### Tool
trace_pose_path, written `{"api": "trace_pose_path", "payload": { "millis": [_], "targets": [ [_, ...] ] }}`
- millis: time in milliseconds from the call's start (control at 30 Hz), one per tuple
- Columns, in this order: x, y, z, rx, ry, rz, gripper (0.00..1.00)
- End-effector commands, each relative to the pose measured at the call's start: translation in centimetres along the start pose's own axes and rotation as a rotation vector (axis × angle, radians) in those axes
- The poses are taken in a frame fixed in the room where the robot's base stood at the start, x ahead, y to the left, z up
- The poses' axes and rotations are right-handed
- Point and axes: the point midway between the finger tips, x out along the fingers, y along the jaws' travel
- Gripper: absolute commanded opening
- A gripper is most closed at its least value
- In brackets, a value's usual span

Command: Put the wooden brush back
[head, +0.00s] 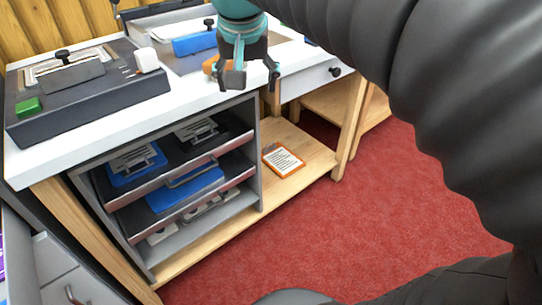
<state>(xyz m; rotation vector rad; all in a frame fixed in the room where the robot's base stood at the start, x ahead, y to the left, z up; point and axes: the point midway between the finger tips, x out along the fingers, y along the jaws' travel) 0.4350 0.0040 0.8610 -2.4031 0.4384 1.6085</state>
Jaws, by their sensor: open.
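My gripper (248,75) hangs at the front edge of the white bench top (120,112), fingers pointing down and spread apart. Nothing shows clasped between them. A small orange-brown thing (209,66) lies on the bench top just left of and behind the left finger, partly hidden by it. It may be the wooden brush, but I cannot tell for sure. I cannot tell whether the finger touches it. No other brush is clear in view.
A dark binding machine (85,92) with a green button and a white block stands at left. A blue-fronted device (195,43) is behind my gripper. Red carpet (370,220) is clear at right.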

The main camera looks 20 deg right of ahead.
Motion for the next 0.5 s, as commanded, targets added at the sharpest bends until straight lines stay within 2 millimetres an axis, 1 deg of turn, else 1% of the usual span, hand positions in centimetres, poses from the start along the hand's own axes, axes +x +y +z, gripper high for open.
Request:
{"api": "trace_pose_path", "payload": {
  "millis": [33, 167, 200, 300, 400, 500],
  "targets": [
    [0.7, 1.0, 2.2, -0.038, 0.008, -0.019, 0.78],
    [3.2, 2.8, 7.4, -0.145, 0.029, -0.07, 0.78],
    [4.1, 3.4, 9.0, -0.176, 0.038, -0.082, 0.78],
    [6.1, 4.3, 12.5, -0.242, 0.061, -0.111, 0.78],
    [7.9, 5.1, 15.3, -0.292, 0.081, -0.13, 0.78],
    [9.1, 5.5, 17.0, -0.323, 0.093, -0.141, 0.78]
  ]
}}
